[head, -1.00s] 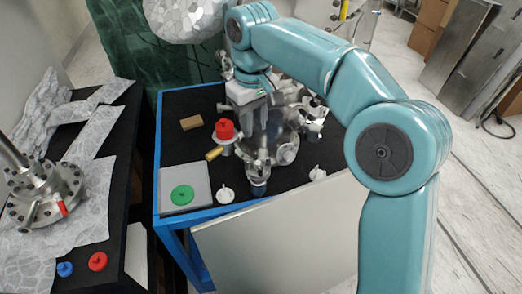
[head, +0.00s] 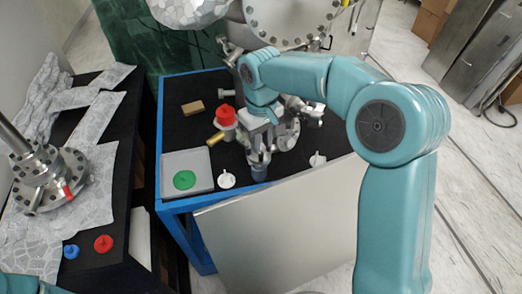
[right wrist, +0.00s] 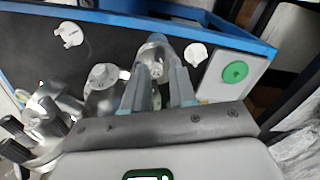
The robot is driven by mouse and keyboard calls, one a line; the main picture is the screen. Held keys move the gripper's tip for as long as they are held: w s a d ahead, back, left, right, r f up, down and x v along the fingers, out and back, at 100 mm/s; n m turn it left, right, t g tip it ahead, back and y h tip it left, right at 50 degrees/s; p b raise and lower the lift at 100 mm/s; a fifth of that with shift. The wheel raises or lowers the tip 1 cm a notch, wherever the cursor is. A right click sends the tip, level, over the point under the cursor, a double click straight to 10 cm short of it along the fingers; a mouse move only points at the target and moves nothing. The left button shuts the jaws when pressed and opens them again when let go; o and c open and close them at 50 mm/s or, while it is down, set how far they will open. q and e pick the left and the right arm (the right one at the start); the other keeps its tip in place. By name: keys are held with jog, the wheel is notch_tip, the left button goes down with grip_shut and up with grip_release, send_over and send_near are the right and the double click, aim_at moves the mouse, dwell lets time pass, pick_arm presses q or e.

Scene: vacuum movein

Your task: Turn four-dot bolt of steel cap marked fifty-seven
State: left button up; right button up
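A steel fitting with a round end (right wrist: 155,48) stands near the front edge of the blue-framed table. My right gripper (head: 261,152) points down over it in the head view. In the right wrist view its two fingers (right wrist: 158,75) are apart, with the fitting's round end between and just beyond their tips; I cannot tell whether they touch it. Another steel cap (right wrist: 103,75) stands beside it. No number fifty-seven and no bolt dots can be read at this size. My left gripper is out of view.
A grey tray with a green knob (head: 185,180), a white knob (head: 226,180), a red knob (head: 226,115) and a brown block (head: 193,108) are on the black table top (head: 190,90). A steel flange (head: 48,185) stands on the left bench. A pale panel (head: 280,230) fronts the table.

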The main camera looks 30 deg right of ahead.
aim_at(262, 153)
notch_tip(262, 153, down, 3)
jog(key=shift+s+r, duration=0.1)
jog(key=shift+r, duration=0.05)
jog(key=shift+f, duration=0.6)
grip_shut()
jog(key=shift+m, duration=0.3)
jog(key=shift+r+m+b, duration=0.1)
jog(key=shift+m+b, duration=0.4)
jog(key=shift+m, duration=2.2)
